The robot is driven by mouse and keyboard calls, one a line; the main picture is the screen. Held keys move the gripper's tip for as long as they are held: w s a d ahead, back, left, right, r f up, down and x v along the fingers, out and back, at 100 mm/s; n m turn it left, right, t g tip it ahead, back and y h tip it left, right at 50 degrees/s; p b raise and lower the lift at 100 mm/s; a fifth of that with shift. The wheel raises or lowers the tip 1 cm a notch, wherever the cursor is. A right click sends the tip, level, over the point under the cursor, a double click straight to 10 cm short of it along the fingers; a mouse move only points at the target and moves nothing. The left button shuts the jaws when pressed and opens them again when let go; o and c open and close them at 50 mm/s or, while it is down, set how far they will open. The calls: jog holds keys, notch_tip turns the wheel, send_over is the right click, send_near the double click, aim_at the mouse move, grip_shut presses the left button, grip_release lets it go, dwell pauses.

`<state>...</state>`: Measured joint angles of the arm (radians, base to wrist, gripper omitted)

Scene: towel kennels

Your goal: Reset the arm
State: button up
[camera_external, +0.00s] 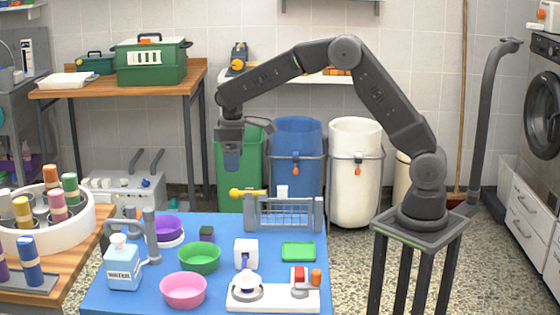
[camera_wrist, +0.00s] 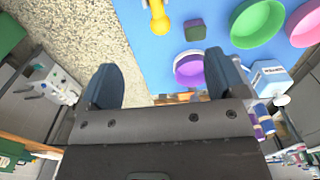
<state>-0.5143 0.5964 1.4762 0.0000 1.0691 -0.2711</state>
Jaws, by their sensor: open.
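My arm reaches left from its stand, with my gripper (camera_external: 231,158) hanging down above the back left part of the blue table (camera_external: 225,300). In the wrist view my gripper (camera_wrist: 165,85) has its two dark fingers wide apart with nothing between them. Past the fingers the wrist view shows the speckled floor and the table's edge. A purple bowl (camera_external: 167,228) and a small dark green block (camera_external: 207,232) are on the table below and to the left of my gripper.
Green, blue (camera_external: 296,150) and white bins stand behind.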

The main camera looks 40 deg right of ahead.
jog(key=s+d+r+m+t, duration=0.1)
jog(key=s+d+r+m, duration=0.1)
jog(key=s+d+r, duration=0.5)
jog(key=s+d+r+m+t, duration=0.2)
jog(key=d+r, duration=0.3)
jog(key=d, duration=0.3)
jog(key=s+d+m+t, duration=0.1)
jog(key=s+d+m, duration=0.1)
jog(key=s+d, duration=0.3)
jog(key=s+d+m+t, duration=0.1)
jog(key=s+d+m, duration=0.2)
jog(key=s, duration=0.8)
jog(key=shift+s+d+r+t, duration=0.2)
jog(key=shift+d+t, duration=0.1)
jog(key=shift+d, duration=0.75)
